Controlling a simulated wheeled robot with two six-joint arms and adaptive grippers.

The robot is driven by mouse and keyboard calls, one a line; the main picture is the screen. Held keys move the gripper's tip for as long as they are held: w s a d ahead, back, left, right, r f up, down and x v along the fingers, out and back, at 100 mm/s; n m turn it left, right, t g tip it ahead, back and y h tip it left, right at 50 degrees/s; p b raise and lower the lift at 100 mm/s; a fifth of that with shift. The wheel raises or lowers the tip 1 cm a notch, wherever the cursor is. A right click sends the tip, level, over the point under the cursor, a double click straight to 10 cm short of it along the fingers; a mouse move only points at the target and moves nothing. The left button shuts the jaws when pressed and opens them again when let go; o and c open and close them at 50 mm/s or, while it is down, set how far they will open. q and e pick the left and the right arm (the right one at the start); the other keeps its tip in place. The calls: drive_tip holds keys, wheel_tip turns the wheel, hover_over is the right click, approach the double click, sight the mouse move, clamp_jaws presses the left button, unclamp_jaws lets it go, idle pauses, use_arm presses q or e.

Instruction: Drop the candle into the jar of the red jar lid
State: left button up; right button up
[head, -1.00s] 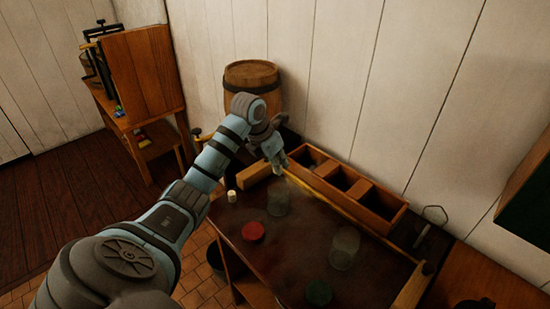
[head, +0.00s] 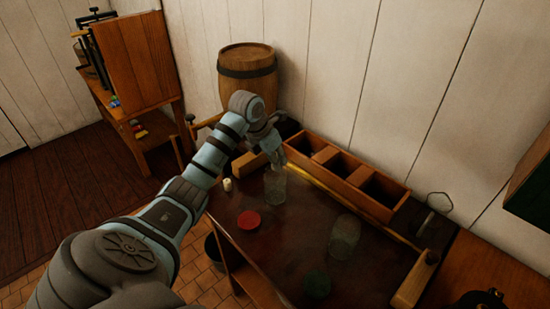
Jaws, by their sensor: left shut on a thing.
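My left gripper (head: 277,152) is shut and points down at the mouth of a clear glass jar (head: 275,188). What it holds is mostly hidden by the fingers and too small to make out clearly; its place over the jar fits the candle. The jar stands upright on the dark table, behind and right of the red jar lid (head: 249,220), which lies flat. A second glass jar (head: 344,238) stands further right, near a green lid (head: 317,284). A small whitish stub (head: 227,185) stands at the table's left edge. My right gripper is out of view.
A wooden box with three compartments (head: 345,180) lies along the back of the table (head: 285,240), by the wall. A wooden block (head: 249,164) lies left of the gripper. A barrel (head: 247,80) stands behind. The table's middle is clear.

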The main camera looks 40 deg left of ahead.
use_arm(q)
drive_tip(key=o, duration=1)
drive_tip(key=shift+s, duration=0.1)
drive_tip(key=shift+r, duration=0.1)
drive_tip(key=v, duration=1.2)
